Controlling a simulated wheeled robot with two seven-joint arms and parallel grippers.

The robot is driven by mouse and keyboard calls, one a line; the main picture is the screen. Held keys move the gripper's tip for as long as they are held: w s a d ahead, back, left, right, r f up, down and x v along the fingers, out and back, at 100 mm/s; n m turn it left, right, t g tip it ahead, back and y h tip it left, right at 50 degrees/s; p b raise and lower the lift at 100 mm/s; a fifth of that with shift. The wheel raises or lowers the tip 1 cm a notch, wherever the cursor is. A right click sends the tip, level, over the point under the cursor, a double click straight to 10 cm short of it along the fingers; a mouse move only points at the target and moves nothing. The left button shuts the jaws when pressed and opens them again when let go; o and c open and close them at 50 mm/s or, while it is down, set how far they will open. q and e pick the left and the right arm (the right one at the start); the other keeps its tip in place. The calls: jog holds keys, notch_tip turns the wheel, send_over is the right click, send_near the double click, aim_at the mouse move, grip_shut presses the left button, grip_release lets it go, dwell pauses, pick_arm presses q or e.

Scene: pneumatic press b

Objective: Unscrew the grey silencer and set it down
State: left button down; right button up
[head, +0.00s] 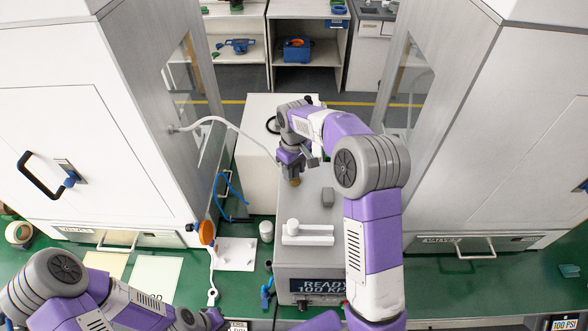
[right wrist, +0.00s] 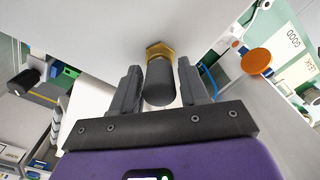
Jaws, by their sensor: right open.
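The grey silencer (right wrist: 160,82) is a dark grey cylinder on a brass hex fitting (right wrist: 158,51) in the right wrist view. The fitting sits against a pale face of the press. My right gripper (right wrist: 160,84) is open, with one finger on each side of the silencer and a visible gap to each. In the head view my right gripper (head: 291,166) is over the far part of the grey press (head: 307,255). A brass-coloured bit of the fitting (head: 295,182) shows there, and the silencer is mostly hidden. My left arm is at the lower left; its fingers are out of view.
A white tray (head: 237,254), a white cylinder (head: 266,231) and an orange disc (head: 207,232) lie to the left. Tall cabinets flank both sides.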

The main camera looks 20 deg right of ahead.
jog(key=c, duration=0.6)
jog(key=n, duration=0.6)
jog(key=shift+n, duration=0.3)
jog(key=n, duration=0.5)
jog(key=o, duration=0.6)
jog(key=m, duration=1.1)
jog(key=shift+m, duration=0.3)
